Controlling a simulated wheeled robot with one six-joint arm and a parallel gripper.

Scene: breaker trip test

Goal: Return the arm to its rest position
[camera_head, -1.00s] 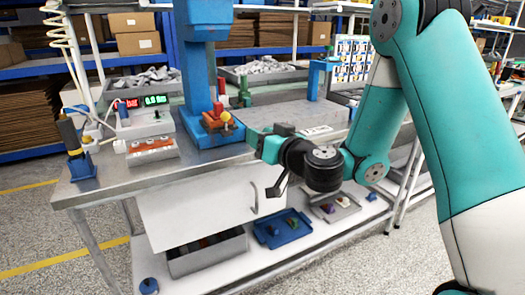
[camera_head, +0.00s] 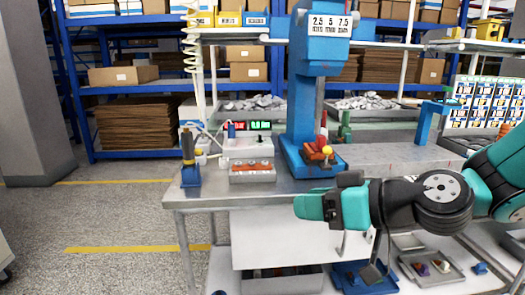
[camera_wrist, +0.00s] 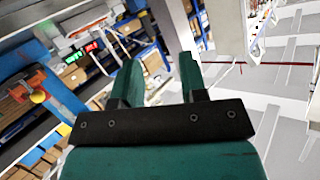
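My teal and black arm reaches in from the right edge of the head view. My gripper (camera_head: 312,206) points left, in front of the workbench's front edge (camera_head: 235,196). The wrist view shows its two teal fingers (camera_wrist: 160,68) spread apart with nothing between them, so it is open and empty.
Open floor (camera_head: 110,220) is at the left.

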